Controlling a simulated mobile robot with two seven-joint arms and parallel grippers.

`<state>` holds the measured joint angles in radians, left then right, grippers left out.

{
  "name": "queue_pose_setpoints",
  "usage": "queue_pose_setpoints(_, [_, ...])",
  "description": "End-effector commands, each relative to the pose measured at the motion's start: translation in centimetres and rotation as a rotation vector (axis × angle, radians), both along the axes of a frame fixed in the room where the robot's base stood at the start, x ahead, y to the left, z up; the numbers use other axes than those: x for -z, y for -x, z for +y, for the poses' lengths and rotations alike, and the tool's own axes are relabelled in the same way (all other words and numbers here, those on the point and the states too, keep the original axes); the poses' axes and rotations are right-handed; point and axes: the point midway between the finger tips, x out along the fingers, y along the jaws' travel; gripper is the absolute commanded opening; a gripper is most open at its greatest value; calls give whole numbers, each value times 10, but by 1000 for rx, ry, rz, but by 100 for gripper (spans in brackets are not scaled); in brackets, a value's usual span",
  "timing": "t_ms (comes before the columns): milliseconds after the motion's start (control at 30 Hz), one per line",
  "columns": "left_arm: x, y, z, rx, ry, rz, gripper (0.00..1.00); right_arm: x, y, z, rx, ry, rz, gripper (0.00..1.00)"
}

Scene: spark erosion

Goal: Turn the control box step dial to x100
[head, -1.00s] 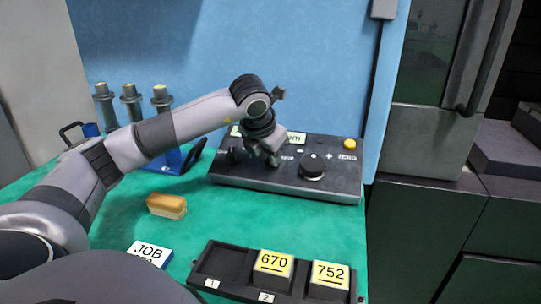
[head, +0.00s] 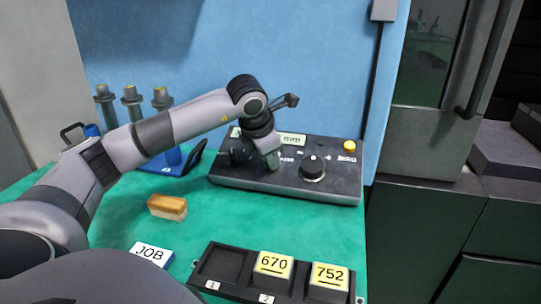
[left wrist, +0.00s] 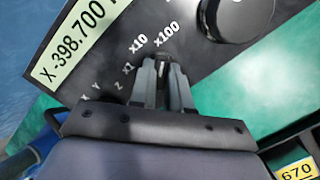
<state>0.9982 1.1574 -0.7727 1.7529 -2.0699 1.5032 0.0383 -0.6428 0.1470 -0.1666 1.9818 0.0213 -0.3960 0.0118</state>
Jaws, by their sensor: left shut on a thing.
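The dark control box (head: 338,184) stands at the back of the green bench, with a lit readout (head: 292,139) that reads X -398.700 in the left wrist view (left wrist: 75,45). My left gripper (head: 273,163) points down onto the box top, left of the large round knob (head: 313,167). In the left wrist view my left gripper (left wrist: 162,72) is shut on the small step dial, which its fingers almost wholly hide. The printed marks x1, x10 and x100 (left wrist: 167,34) fan out around the fingertips. Where the dial's pointer stands cannot be told. My right gripper is not in view.
A yellow button (head: 349,146) sits at the box's back right. In front are a slotted black tray (head: 225,292) with blocks 670 and 752, a JOB card (head: 150,254) and a tan block (head: 167,207). Several grey holders stand at the left.

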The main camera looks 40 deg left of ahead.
Motion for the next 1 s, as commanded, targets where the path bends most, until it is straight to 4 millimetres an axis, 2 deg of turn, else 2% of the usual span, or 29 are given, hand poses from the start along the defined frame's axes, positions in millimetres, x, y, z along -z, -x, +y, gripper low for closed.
queue_pose_setpoints(233, [0,0,0,4,-2,1,0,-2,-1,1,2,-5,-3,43])
queue_pose_setpoints(267, [0,0,0,4,-2,1,23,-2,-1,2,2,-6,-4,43])
queue_pose_setpoints(300, [0,0,0,4,-2,1,36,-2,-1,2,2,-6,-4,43])
queue_pose_setpoints(333, [0,0,0,4,-2,1,43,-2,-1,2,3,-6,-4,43])
queue_pose_setpoints(667, [-3,1,0,2,-1,-1,43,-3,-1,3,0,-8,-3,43])
queue_pose_setpoints(1000, [-48,23,-6,2,-3,-4,43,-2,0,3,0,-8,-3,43])
